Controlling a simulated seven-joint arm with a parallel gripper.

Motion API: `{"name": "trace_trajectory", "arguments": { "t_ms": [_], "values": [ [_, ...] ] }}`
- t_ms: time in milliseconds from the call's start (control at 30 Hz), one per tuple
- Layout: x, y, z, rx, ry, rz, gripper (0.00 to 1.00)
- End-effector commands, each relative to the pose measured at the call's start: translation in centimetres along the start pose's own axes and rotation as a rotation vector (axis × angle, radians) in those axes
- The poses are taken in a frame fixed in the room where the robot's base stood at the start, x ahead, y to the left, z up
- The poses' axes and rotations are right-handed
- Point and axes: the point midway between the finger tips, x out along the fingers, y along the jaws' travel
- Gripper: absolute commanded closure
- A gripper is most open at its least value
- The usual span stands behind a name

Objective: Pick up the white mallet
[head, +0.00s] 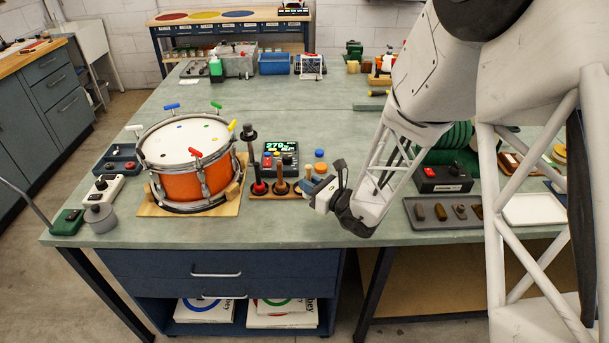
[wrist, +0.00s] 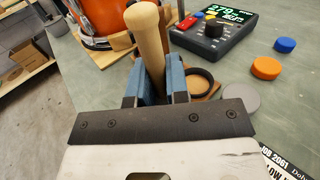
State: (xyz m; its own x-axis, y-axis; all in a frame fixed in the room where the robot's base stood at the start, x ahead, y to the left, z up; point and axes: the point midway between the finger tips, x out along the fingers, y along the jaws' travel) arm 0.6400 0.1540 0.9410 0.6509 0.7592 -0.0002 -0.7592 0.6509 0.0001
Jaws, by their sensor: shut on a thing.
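My gripper (wrist: 158,88) is shut on the pale wooden handle of a mallet (wrist: 148,35), with one blue finger on each side. The handle's rounded end points up past the fingers. The mallet's head is hidden below the gripper, so its colour does not show. In the head view, my gripper (head: 311,185) is at the right end of the wooden mallet rack (head: 263,195), and the top of the held handle (head: 308,171) shows there. I cannot tell whether the held mallet is still seated in the rack.
A red-headed mallet (head: 259,187) and a dark-headed one (head: 281,187) stand in the rack. The orange drum (head: 183,184) is to the left. A control box with a green display (head: 280,154) stands behind. Orange (wrist: 266,68) and blue (wrist: 285,45) discs lie to the right.

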Motion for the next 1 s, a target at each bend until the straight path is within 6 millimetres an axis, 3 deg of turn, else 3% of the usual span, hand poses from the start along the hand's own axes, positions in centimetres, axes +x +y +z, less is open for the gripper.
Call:
{"name": "trace_trajectory", "arguments": {
  "t_ms": [200, 500, 1000],
  "values": [
    [-3.2, 2.3, 0.4, -0.001, -0.001, -0.001, 1.0],
    [-6.1, 4.4, 0.7, 0.0, 0.0, -0.001, 1.0],
    [-7.1, 5.1, 0.8, 0.0, 0.0, 0.0, 1.0]
  ]
}}
